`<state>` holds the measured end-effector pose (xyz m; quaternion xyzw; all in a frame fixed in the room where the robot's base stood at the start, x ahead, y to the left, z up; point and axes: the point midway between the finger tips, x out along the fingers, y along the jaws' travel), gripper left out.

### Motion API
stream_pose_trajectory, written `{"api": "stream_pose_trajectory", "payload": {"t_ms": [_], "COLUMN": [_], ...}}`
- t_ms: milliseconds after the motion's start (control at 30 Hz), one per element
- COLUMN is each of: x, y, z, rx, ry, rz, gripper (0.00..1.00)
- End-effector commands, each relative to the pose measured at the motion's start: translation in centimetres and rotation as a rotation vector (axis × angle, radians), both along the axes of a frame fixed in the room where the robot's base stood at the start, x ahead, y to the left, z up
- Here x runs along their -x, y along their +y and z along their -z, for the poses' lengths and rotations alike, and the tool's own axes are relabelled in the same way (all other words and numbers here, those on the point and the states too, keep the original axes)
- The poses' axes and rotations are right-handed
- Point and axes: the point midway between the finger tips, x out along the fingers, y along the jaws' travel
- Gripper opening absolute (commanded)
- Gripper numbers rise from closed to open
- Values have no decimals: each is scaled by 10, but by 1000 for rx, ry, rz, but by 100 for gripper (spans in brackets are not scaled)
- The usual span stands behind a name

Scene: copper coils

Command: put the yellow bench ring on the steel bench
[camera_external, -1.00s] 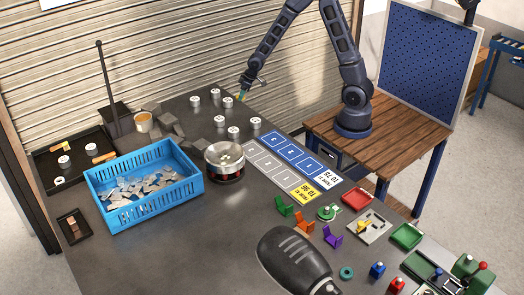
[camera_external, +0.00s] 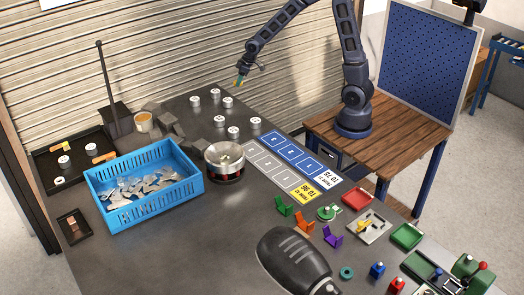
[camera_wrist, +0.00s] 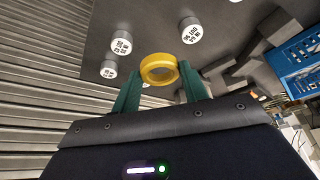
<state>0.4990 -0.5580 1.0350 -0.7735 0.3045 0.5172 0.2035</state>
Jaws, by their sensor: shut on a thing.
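The yellow bench ring (camera_wrist: 158,58) is held between the two green fingers of my gripper (camera_wrist: 160,72) in the wrist view. My gripper (camera_external: 239,82) also shows in the external view, raised beyond the far end of the steel bench (camera_external: 190,240), against the slatted shutter. The ring is very small there. The bench is the large dark grey surface. The wrist view shows the ring apart from the bench top, with white-topped cylinders beyond it.
Several white-topped cylinders (camera_external: 233,132) stand on the far part of the bench. A blue crate (camera_external: 128,217) of metal pieces and a round metal bowl (camera_external: 226,175) stand nearer. Marked blue and grey mats lie along the right side. The front left bench area is clear.

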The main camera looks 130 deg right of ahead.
Motion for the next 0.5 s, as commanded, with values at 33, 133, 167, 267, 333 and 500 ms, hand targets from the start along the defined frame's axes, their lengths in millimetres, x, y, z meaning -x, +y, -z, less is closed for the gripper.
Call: {"api": "stream_pose_trajectory", "payload": {"t_ms": [33, 133, 167, 267, 333, 500], "x": [-13, -43, -53, -88, -112, -168], "y": [4, 16, 20, 36, 49, 85], "z": [-1, -1, -1, -2, -2, -4], "rx": [0, -1, -2, 0, -2, -2], "ry": [0, 2, 3, 4, 5, 7], "rz": [-27, -95, -117, -197, -251, -385], "gripper": [18, 18, 18, 18, 18, 18]}}
